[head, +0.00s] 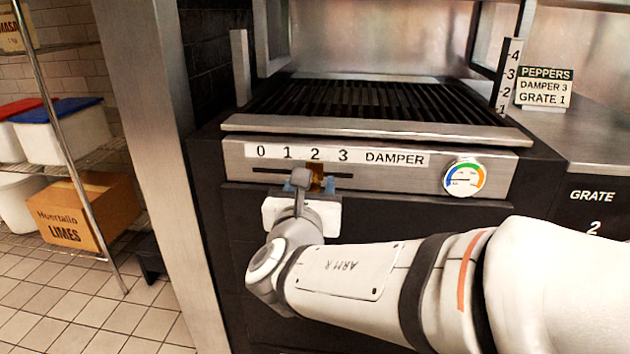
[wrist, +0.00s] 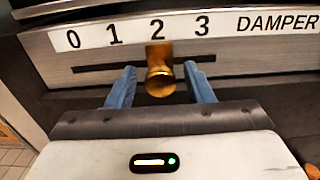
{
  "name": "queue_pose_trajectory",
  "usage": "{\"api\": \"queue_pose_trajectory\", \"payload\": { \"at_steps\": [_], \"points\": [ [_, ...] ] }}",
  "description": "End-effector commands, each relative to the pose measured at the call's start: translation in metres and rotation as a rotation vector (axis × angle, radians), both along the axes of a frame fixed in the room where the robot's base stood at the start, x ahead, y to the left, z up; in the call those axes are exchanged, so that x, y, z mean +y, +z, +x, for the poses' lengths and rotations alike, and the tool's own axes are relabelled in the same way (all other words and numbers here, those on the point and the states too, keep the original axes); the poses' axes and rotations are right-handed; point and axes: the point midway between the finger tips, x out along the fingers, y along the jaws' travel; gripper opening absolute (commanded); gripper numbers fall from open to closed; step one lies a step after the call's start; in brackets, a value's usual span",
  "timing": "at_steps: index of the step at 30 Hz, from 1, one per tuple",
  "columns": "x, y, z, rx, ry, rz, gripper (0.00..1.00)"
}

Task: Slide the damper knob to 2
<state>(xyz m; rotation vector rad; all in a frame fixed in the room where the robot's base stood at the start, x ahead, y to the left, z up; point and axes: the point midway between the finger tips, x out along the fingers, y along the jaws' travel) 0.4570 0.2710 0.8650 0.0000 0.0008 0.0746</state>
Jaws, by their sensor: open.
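The brass damper knob (wrist: 160,75) sits in its slot under the 2 on the damper scale (wrist: 190,30) in the wrist view. In the head view the knob (head: 317,178) shows only in part, below the 2, behind my gripper. My gripper (wrist: 160,85) is open in the wrist view, with one blue finger on each side of the knob. A gap shows between the knob and each finger. In the head view my gripper (head: 312,184) is in front of the slot, and the arm comes in from the lower right.
A round gauge (head: 464,178) is at the right of the panel. The grill grate (head: 370,100) lies above it. A sign (head: 543,87) reads PEPPERS, DAMPER 3, GRATE 1. A steel post (head: 165,150) stands left of the grill, with a shelf and a limes box (head: 85,212) beyond.

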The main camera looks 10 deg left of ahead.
Motion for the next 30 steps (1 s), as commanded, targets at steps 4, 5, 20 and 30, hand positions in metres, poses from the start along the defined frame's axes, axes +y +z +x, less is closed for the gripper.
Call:
{"api": "queue_pose_trajectory", "payload": {
  "at_steps": [4,5,20,30],
  "points": [
    [-0.001,0.004,-0.024,0.000,0.004,-0.001,0.47],
    [-0.001,0.004,-0.029,-0.001,0.005,0.000,0.47],
    [-0.006,0.001,-0.074,-0.001,0.000,0.000,0.47],
    [-0.023,0.009,-0.066,0.035,-0.057,0.043,0.47]
  ]
}}
